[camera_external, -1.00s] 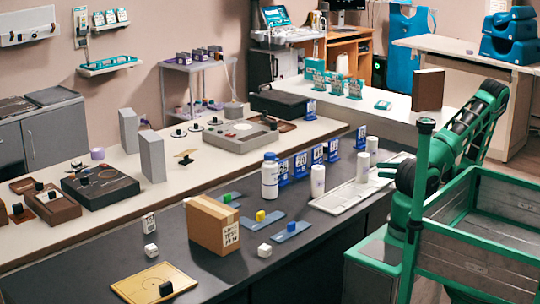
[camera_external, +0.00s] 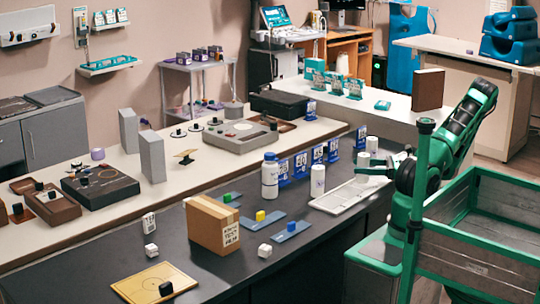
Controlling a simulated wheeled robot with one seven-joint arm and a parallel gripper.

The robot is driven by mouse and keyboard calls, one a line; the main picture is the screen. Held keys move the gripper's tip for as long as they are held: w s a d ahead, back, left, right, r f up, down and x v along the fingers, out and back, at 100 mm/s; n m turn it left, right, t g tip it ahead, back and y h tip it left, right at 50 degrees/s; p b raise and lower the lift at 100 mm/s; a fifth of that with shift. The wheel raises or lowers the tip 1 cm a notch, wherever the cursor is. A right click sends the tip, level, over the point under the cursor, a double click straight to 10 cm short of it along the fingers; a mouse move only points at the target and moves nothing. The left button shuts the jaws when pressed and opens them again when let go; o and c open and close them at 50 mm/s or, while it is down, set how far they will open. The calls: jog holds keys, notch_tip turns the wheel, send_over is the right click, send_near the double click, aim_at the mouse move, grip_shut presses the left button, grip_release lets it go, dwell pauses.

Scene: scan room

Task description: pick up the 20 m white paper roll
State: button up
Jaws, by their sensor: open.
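Three white paper rolls stand upright in the external view. One roll (camera_external: 318,181) is at the left end of a white tray. A second roll (camera_external: 363,159) stands at the right, its lower part close to or behind my gripper. A third roll (camera_external: 372,145) stands just behind that one. Blue number cards (camera_external: 301,165) stand in a row behind the tray; I cannot tell which roll is the 20 m one. My gripper (camera_external: 372,170) is open, low over the tray's right part, close to the second roll. Contact with it cannot be told.
The white tray (camera_external: 343,197) lies on the dark counter (camera_external: 290,262). A white bottle with a blue cap (camera_external: 270,177) stands left of the first roll. A cardboard box (camera_external: 213,225) and several small blocks on blue strips are farther left. A green-framed cart (camera_external: 480,240) is at the right.

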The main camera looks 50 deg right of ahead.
jog(key=shift+c, duration=0.4)
jog(key=c, duration=1.1)
jog(key=shift+r, duration=0.15)
jog(key=shift+c, duration=0.2)
